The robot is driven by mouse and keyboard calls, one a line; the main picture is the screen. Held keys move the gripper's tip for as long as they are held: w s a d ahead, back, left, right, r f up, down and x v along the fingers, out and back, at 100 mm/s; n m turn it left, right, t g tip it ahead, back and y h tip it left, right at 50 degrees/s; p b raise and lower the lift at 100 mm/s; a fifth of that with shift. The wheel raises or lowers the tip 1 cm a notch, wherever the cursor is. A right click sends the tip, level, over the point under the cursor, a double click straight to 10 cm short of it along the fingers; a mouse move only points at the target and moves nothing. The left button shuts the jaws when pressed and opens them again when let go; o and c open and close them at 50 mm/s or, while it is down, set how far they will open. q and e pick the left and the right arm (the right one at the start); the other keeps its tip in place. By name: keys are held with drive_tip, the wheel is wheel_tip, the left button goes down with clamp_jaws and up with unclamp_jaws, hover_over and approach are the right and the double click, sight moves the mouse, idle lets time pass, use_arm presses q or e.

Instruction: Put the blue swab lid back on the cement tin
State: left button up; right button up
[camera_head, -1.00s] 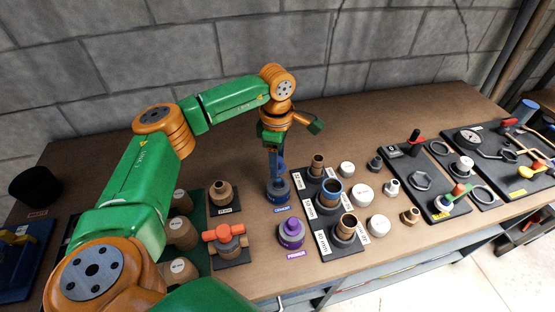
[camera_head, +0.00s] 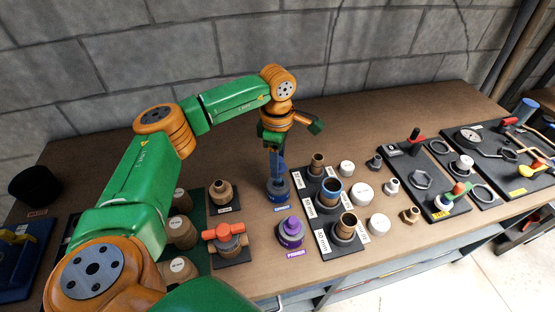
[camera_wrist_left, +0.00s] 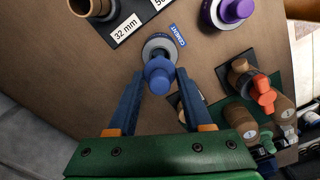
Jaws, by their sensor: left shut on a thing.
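The blue swab lid (camera_wrist_left: 159,76) is between the fingers of my left gripper (camera_wrist_left: 160,82), which is shut on it. In the head view my left gripper (camera_head: 275,160) points straight down over the cement tin (camera_head: 278,193). The tin is a dark grey, round can with a blue label in front of it; its rim also shows in the wrist view (camera_wrist_left: 158,42) just beyond the lid. The lid lines up with the tin top, but I cannot tell whether it is seated. The swab is hidden. My right gripper is not in view.
The purple-lidded primer tin (camera_head: 291,234) stands close in front. A black board with brown pipe fittings (camera_head: 330,190) is just right. Bare bench lies behind the tin.

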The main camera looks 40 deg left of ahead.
use_arm(q)
drive_tip(key=shift+f+b, duration=0.45)
drive_tip(key=shift+f, duration=0.3)
drive_tip(key=shift+f, duration=0.15)
drive_tip(key=shift+f+b, duration=0.8)
drive_tip(key=shift+f, duration=0.15)
drive_tip(key=shift+f, duration=0.1)
drive_tip(key=shift+f+b, duration=0.75)
drive_tip(key=shift+f, duration=0.15)
drive_tip(key=shift+f, duration=0.15)
